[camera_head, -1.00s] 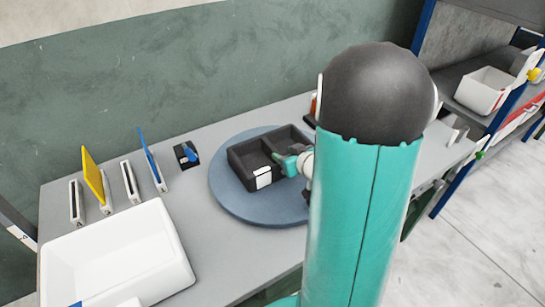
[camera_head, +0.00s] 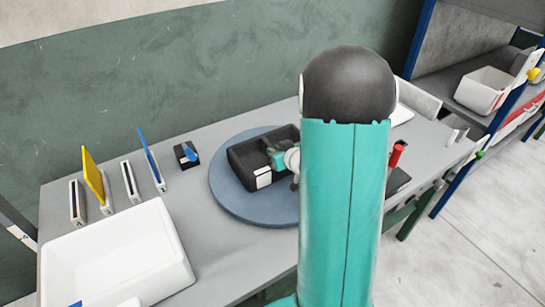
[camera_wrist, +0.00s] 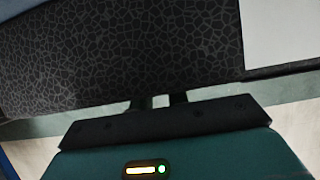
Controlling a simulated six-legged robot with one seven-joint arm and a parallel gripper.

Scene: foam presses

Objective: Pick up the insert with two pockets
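The insert (camera_head: 241,167) is a dark grey foam block with two open pockets and a white label on its front. It lies on the blue round turntable (camera_head: 228,192) on the bench. My gripper (camera_head: 277,154) is at the insert's right side, over its near edge; my arm hides part of that side. In the wrist view the insert (camera_wrist: 120,50) fills the upper part as a dark cracked-pattern surface. My gripper's two short dark fingers (camera_wrist: 162,101) show there with a narrow gap between them. Their tips meet the foam's outline, and whether they clasp it is hidden.
A white bin (camera_head: 120,255) stands at front left. Behind it are several upright holders, with a yellow plate (camera_head: 93,174) and a blue plate (camera_head: 150,155). A small black block (camera_head: 187,155) is left of the turntable. A red item (camera_head: 397,155) stands right of my arm.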

